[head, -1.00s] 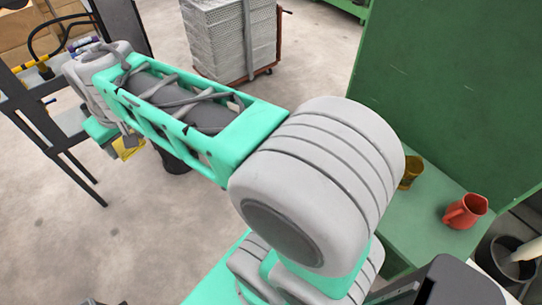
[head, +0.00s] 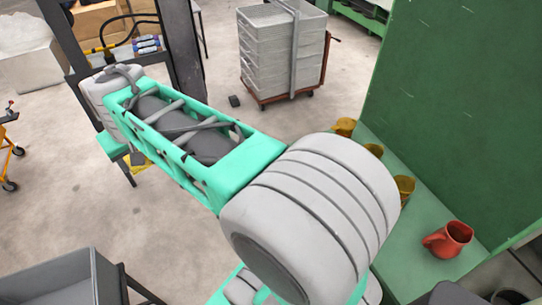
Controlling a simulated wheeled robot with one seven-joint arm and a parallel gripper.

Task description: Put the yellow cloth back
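A small patch of yellow (head: 139,161) shows under the far end of my arm, at the left in the head view. It looks like the yellow cloth, but most of it is hidden behind my arm. My gripper is not clearly visible; the far end of the arm covers it, so I cannot tell whether it touches or holds the cloth.
A green bench (head: 437,272) at the right bears a red jug (head: 448,239) and several amber cups (head: 404,188). A cart of stacked grey crates (head: 283,55) stands at the back. A grey bin (head: 60,280) is at the lower left. Open floor (head: 60,195) lies at the left.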

